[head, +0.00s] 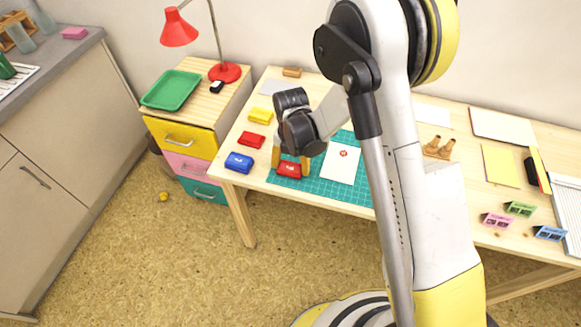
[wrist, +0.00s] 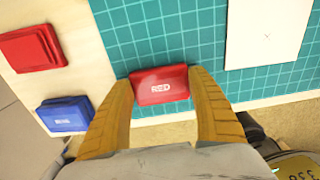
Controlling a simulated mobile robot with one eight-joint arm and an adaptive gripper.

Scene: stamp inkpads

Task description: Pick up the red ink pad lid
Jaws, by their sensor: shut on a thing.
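The red ink pad lid (head: 289,170), marked "RED", is at the front edge of the green cutting mat (head: 350,188). In the wrist view the lid (wrist: 162,90) sits between the two tan fingers of my gripper (wrist: 163,92), which are shut on its left and right sides. In the head view my gripper (head: 291,164) points down over it. I cannot tell whether the lid touches the mat or is a little above it. Another red pad (head: 252,140), with no lettering visible, lies on the bare table to the left, also in the wrist view (wrist: 33,48).
A blue ink pad (head: 239,162) lies left of the lid, near the table's front edge. A yellow pad (head: 261,115) is farther back.

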